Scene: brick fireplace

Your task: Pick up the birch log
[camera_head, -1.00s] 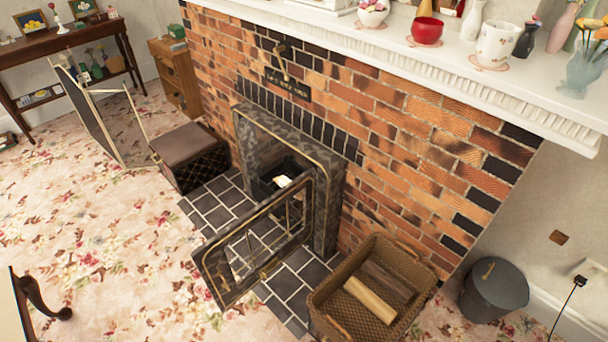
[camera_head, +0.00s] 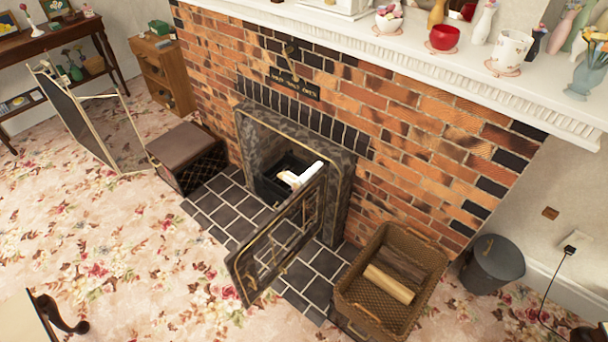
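A wicker basket (camera_head: 427,306) stands on the floor right of the open fireplace door. A pale tan log (camera_head: 389,284) lies in it, beside a dark brown log (camera_head: 404,263). A whitish, elongated piece (camera_head: 303,176) lies in the firebox opening, partly behind the open door; I cannot tell whether it is a birch log. Neither of my grippers is in view.
The fireplace door (camera_head: 262,262) swings out over the dark hearth tiles (camera_head: 218,205). A dark bucket (camera_head: 492,264) stands right of the basket. A brown box (camera_head: 184,150) and a folding screen (camera_head: 78,120) stand left. Flowered carpet (camera_head: 130,245) is open at the left front.

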